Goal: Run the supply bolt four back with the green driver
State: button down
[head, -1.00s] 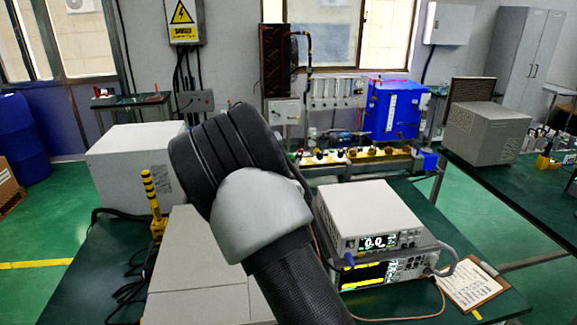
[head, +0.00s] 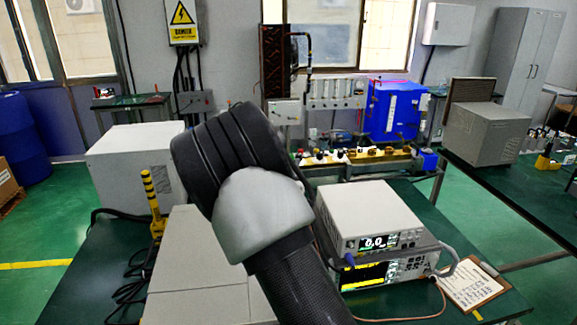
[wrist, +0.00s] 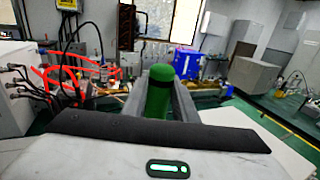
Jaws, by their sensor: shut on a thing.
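My gripper (wrist: 161,88) is shut on the green driver. In the wrist view the driver's green, dark-banded body (wrist: 158,103) stands up between the two grey fingers. Its working end is hidden. In the head view my arm's dark wrist and grey link fill the middle and hide my gripper and the driver. The row of brass fittings (head: 377,152) lies along the back bench, beyond my arm. I cannot tell which part is supply bolt four.
A blue box (head: 395,110) stands behind the brass row. Two stacked instruments (head: 368,215) sit on the green bench right of my arm, with a clipboard (head: 472,285) beside them. A pale cabinet (head: 125,165) and yellow-black post (head: 150,190) stand left. Red hoses (wrist: 60,75) show in the wrist view.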

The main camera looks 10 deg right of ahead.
jog(key=shift+f+b, duration=2.2)
jog(key=shift+f, duration=0.6)
jog(key=shift+f+b, duration=0.5)
jog(key=shift+f, duration=0.05)
jog(key=shift+s+f, duration=0.1)
jog(key=shift+f, duration=0.2)
jog(key=shift+r, duration=0.15)
dwell(1.2)
jog(key=shift+r+p, duration=2.6)
jog(key=shift+r, duration=2.2)
jog(key=shift+f, duration=0.1)
